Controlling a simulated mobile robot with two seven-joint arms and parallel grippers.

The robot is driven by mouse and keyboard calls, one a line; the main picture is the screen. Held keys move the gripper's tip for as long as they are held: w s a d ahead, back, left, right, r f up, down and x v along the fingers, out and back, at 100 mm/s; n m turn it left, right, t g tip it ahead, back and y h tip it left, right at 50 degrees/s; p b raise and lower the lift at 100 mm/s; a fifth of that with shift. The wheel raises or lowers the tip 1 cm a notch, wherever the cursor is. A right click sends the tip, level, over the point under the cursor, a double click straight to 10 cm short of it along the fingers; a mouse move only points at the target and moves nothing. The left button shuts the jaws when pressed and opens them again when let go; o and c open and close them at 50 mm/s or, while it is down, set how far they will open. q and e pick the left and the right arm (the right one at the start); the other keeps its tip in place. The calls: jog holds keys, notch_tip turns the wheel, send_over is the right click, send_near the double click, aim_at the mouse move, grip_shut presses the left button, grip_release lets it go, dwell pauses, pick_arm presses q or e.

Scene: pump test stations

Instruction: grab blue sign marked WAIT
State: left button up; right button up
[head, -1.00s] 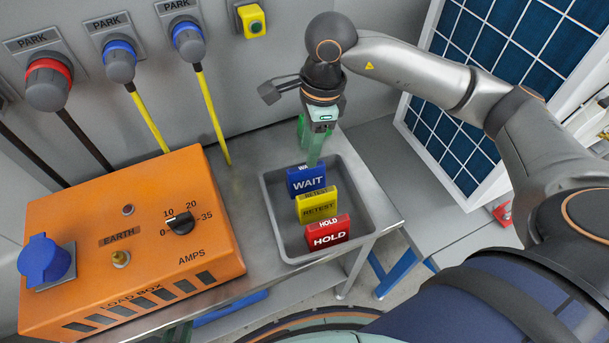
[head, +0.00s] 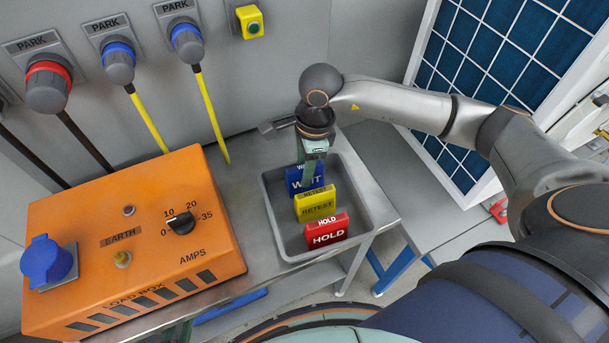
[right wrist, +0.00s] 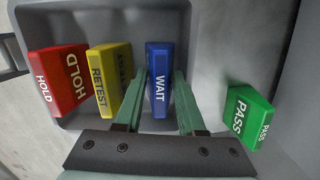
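The blue WAIT sign (head: 305,180) stands at the back of a row in the grey tray (head: 276,225). It also shows in the right wrist view (right wrist: 159,85), between the fingers of my right gripper (right wrist: 161,75). One green finger is on each side of it, and narrow gaps seem to show, so the gripper looks open around it. In the head view the right gripper (head: 308,170) points down and covers part of the sign's face. My left gripper is not in view.
The yellow RETEST sign (head: 316,205) and red HOLD sign (head: 326,232) stand in front of WAIT. A green PASS sign (right wrist: 246,115) is on the other side of WAIT, outside the tray. The orange load box (head: 130,235) is at left; the wall (head: 280,60) is close behind.

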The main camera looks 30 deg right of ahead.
grip_shut()
dwell(0.3)
